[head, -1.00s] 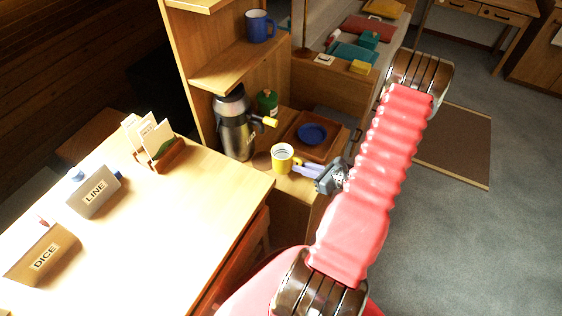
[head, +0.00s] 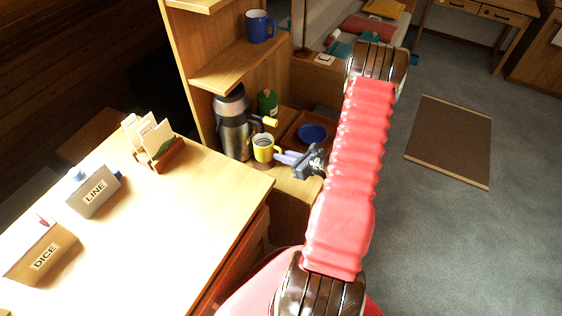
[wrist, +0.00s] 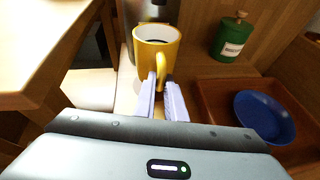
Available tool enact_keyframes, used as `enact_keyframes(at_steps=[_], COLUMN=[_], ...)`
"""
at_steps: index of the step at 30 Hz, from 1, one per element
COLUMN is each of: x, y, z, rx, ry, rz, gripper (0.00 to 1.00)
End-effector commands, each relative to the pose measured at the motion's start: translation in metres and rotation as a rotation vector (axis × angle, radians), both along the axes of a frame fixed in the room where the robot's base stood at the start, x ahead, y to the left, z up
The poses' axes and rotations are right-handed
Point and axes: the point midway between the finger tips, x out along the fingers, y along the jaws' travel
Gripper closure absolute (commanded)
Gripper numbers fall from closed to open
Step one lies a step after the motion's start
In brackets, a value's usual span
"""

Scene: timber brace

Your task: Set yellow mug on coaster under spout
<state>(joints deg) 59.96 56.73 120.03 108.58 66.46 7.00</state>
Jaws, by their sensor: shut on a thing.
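The yellow mug (head: 263,148) is upright close to the steel dispenser (head: 233,125), with dark contents or a dark inside showing at its top. My gripper (head: 284,158) is shut on the mug's handle. In the wrist view the mug (wrist: 156,48) stands past the fingertips (wrist: 162,92), its handle between them. I cannot make out the coaster, and whether the mug touches the surface below is unclear.
A blue dish (head: 313,132) sits in a wooden tray (head: 297,127) right of the mug. A green canister (head: 267,101) stands behind. A blue mug (head: 260,26) is on the shelf (head: 236,66) above. The pale table (head: 180,205) is at left.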

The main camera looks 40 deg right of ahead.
Motion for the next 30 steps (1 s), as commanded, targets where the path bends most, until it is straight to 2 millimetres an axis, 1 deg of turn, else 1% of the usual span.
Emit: enact_keyframes(at_steps=[1,6,10,23,24,30], x=[0.005,0.004,0.004,0.004,0.004,0.004], y=[0.001,0.002,0.001,0.001,0.001,0.001], z=[0.0,-0.02,-0.031,-0.036,-0.036,-0.036], rx=[-0.001,0.003,0.002,-0.001,0.0,0.0], ry=[-0.001,0.0,-0.002,-0.002,-0.001,-0.001], rz=[0.003,0.0,0.0,0.0,0.001,0.001], gripper=[1.0,1.0,1.0,1.0,0.87,0.73])
